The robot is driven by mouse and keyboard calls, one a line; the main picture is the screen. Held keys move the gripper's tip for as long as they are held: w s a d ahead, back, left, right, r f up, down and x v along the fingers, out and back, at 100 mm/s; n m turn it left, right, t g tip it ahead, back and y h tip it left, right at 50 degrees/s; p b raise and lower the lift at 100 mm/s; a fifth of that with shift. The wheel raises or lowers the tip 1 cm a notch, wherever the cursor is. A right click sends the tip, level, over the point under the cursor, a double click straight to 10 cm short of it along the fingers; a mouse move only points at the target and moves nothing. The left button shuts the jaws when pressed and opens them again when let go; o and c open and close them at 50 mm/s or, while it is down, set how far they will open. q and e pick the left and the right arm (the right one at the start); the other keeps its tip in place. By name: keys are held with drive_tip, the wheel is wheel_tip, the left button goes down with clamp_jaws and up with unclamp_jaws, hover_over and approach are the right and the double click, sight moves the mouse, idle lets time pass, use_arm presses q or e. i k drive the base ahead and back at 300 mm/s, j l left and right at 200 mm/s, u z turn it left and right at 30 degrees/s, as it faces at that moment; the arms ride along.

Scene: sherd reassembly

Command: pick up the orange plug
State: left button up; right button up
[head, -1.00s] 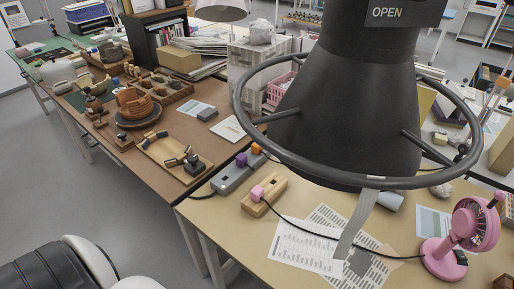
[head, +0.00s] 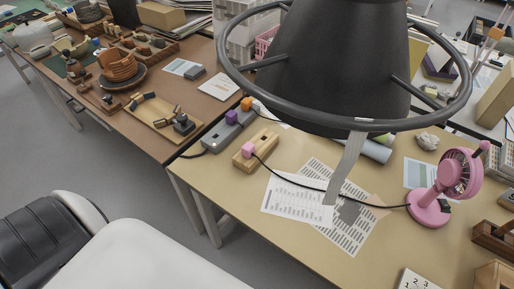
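The orange plug (head: 246,103) is a small orange block at the far end of a grey power strip (head: 220,135) on the tan table. A purple plug (head: 231,116) sits beside it on the same strip, nearer to me. A pink plug (head: 248,149) sits on a separate wooden block (head: 256,151) just in front, with a black cable running right to the pink fan (head: 446,187). Neither of my grippers shows in the head view.
A large dark cone with a ring (head: 345,68) hangs over the table's back. Printed sheets (head: 293,198) lie mid-table. A brown table (head: 150,95) with pottery adjoins on the left.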

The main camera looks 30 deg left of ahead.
sight(246, 104)
drive_tip(key=j+z, duration=0.15)
drive_tip(key=j, duration=0.3)
drive_tip(key=k+j+z, duration=0.15)
drive_tip(key=j, duration=0.25)
drive_tip(key=j+z, duration=0.15)
drive_tip(key=j, duration=0.25)
drive_tip(key=k+j+z, duration=0.15)
drive_tip(key=j, duration=0.25)
